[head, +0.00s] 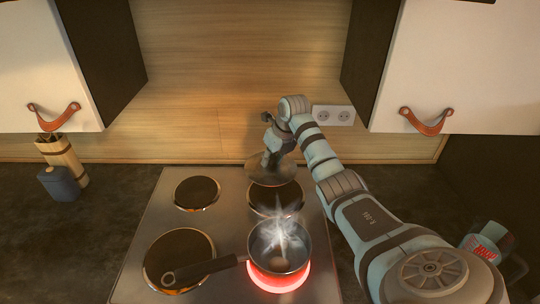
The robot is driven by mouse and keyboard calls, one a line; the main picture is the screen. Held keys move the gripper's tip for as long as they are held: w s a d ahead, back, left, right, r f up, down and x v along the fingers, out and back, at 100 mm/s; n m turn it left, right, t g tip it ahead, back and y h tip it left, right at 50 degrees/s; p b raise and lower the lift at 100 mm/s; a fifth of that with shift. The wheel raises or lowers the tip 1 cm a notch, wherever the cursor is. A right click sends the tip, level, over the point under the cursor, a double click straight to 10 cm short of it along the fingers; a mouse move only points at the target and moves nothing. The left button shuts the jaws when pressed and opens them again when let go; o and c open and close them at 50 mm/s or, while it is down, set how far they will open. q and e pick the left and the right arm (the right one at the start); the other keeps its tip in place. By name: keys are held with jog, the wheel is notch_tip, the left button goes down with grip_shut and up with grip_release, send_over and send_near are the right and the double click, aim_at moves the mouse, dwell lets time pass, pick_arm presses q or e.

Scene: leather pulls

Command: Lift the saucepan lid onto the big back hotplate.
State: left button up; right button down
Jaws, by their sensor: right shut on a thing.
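The saucepan lid (258,174) is a dark, round, partly see-through disc. My right gripper (269,157) is shut on its top, with the fingers hiding the knob. The lid overlaps the rear edge of the back right hotplate (275,197), which looks a little larger than the back left one (197,193). I cannot tell how high above the hob the lid is. The saucepan (282,258) stands without a lid on the glowing red front right hotplate (279,283), with bright steam rising from it. My left gripper is not in view.
The saucepan's handle (205,270) reaches left over the front left hotplate (180,250). A wooden block (62,155) and dark container (58,184) stand left of the hob (226,222). A teal mug (480,250) stands at right, beside my right arm. A wall socket (333,115) is behind.

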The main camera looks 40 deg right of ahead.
aim_at(281, 172)
jog(key=s+f+b, duration=0.1)
jog(key=b, duration=0.1)
jog(key=s+f+b, duration=0.1)
jog(key=f, duration=0.1)
jog(key=s+f+b, duration=0.1)
jog(key=f+b, duration=0.1)
jog(key=shift+s+d+b, duration=0.2)
jog(key=shift+d+b, duration=0.05)
jog(key=shift+b, duration=0.1)
jog(key=shift+x, duration=1.15)
jog(key=shift+w+a+f+b, duration=0.15)
jog(key=shift+w+f+b, duration=0.2)
jog(key=shift+w+f, duration=0.25)
jog(key=shift+s, duration=0.15)
jog(key=shift+s+r, duration=0.1)
jog(key=shift+s, duration=0.1)
jog(key=c, duration=1.6)
grip_release()
jog(key=shift+s+r, duration=0.1)
jog(key=shift+s, duration=0.05)
jog(key=o, duration=0.4)
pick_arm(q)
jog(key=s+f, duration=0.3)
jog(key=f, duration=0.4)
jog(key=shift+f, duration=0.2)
